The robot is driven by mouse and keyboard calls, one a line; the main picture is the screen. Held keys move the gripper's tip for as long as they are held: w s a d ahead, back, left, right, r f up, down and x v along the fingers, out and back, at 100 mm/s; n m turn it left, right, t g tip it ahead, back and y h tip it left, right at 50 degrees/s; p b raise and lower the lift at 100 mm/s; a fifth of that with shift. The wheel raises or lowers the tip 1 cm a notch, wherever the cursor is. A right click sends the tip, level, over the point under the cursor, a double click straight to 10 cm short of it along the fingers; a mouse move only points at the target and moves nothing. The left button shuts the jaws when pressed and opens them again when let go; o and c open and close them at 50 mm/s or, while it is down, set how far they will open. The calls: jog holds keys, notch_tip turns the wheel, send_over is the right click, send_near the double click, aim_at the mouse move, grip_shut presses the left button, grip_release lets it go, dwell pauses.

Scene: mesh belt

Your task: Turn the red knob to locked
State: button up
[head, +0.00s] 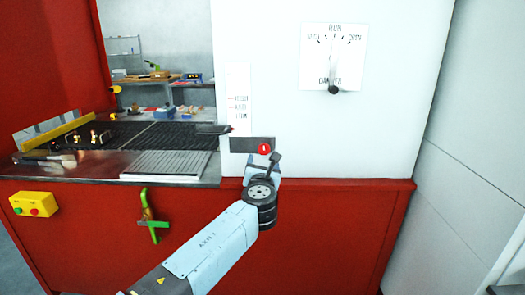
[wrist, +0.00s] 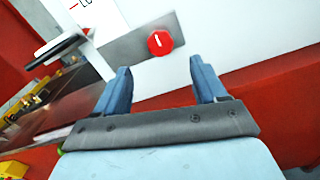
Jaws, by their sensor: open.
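The red knob (head: 264,149) is a small round knob with a white mark, on a dark grey plate (head: 240,145) low on the white panel. In the wrist view the red knob (wrist: 160,43) shows above the fingertips, and its white mark is slightly tilted from upright. My gripper (head: 264,162) is just below the knob in the head view. In the wrist view my gripper (wrist: 160,78) has its two blue fingers apart, with nothing between them. The knob appears beyond the fingertips, and no contact shows. A white label strip (head: 238,100) with red marks stands above the plate; its words are too small to read surely.
A black lever (head: 212,129) sticks out left of the plate. A dial (head: 333,57) with a black pointer is at upper right. The mesh belt (head: 150,135) lies left, with small items. A green handle (head: 153,222) and yellow button box (head: 34,204) are on the red front.

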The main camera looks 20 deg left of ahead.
aim_at(264, 151)
jog(key=x, duration=1)
jog(key=shift+w, duration=0.3)
